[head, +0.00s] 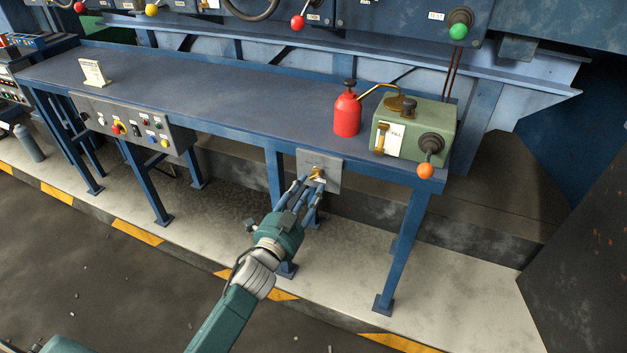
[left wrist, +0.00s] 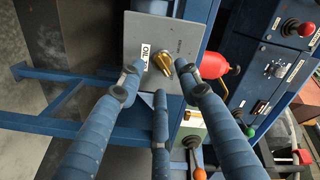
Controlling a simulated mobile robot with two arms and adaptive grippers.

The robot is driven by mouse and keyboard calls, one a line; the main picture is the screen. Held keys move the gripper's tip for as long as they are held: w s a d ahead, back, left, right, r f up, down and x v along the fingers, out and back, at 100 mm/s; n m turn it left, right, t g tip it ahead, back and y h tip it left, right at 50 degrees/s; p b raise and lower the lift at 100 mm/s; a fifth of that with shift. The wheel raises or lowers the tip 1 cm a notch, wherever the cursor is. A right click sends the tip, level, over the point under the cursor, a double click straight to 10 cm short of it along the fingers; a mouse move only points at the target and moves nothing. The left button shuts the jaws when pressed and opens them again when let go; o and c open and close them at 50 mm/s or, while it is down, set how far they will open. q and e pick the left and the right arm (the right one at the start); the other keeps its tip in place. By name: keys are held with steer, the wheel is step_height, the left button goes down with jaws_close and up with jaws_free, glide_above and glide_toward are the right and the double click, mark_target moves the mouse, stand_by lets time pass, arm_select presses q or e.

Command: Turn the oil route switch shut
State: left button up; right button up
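The oil route switch is a brass knob (head: 317,174) on a grey plate (head: 333,177) under the bench's front edge. In the left wrist view the brass knob (left wrist: 164,61) sits tilted on the plate (left wrist: 150,30), beside a white label starting "OIL". My left gripper (head: 309,184) reaches up to the plate from below. In the left wrist view its three blue fingers (left wrist: 160,80) are spread, two tips either side of the knob and one below it. I cannot tell whether any finger touches the knob. My right gripper is not in view.
The blue bench (head: 230,95) carries a red oil can (head: 347,115) and a green box (head: 413,145) with an orange-tipped lever (head: 426,171) hanging over the edge, right of the switch. A control panel (head: 133,125) hangs further left. Bench legs stand near my arm.

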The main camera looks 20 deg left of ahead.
mark_target(317, 175)
arm_select(q)
steer(key=shift+w+d, duration=0.15)
steer(key=shift+w, duration=0.85)
steer(key=shift+w+d, duration=0.1)
steer(key=shift+w, duration=0.9)
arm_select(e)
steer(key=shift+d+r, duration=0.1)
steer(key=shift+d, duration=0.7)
arm_select(q)
jaws_close()
steer(key=shift+f, duration=0.1)
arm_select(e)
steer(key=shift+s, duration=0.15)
